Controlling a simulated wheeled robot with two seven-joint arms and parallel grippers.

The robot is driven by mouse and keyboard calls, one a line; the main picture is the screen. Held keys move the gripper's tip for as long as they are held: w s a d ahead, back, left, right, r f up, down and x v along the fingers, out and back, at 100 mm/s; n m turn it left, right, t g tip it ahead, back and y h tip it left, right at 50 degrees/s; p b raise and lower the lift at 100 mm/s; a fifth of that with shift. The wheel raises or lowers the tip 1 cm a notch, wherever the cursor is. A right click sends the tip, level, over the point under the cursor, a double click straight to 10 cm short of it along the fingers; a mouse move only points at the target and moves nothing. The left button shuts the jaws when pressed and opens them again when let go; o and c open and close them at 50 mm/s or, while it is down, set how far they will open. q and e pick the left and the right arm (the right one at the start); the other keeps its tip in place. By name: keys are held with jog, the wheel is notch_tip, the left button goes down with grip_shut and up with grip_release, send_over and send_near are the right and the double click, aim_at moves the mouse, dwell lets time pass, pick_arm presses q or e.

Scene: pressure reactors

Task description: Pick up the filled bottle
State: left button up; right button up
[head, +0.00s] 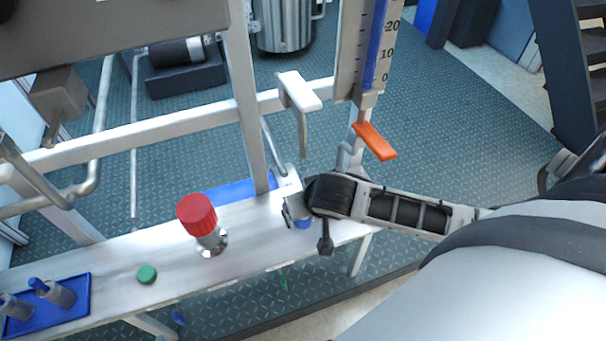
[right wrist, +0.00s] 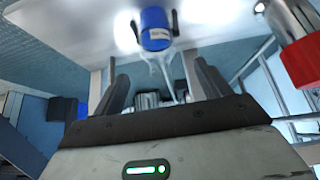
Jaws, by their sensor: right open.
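My right gripper (head: 296,202) reaches in from the right at the near end of the metal shelf. In the right wrist view its dark fingers (right wrist: 158,75) stand apart, with a gap between them. A blue cylindrical item with a pale label (right wrist: 155,28), perhaps the bottle, shows ahead of that gap. Blue also shows just below the gripper in the head view (head: 302,223), mostly hidden by the gripper. I cannot tell its contents or whether a finger touches it. My left gripper is not in view.
A red-capped fitting (head: 197,214) stands on the shelf (head: 115,255) to the left and also shows in the right wrist view (right wrist: 302,60). A green cap (head: 147,275) and a blue tray (head: 78,302) with small blue-topped vessels lie further left. An orange lever (head: 374,141) and frame posts are close behind the gripper.

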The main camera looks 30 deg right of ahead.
jog(key=b+x, duration=0.1)
jog(key=x, duration=0.7)
jog(key=shift+w+d+f, duration=0.1)
jog(key=shift+f, duration=0.25)
jog(key=c, duration=1.2)
jog(key=shift+c, duration=0.5)
jog(key=shift+r, duration=0.2)
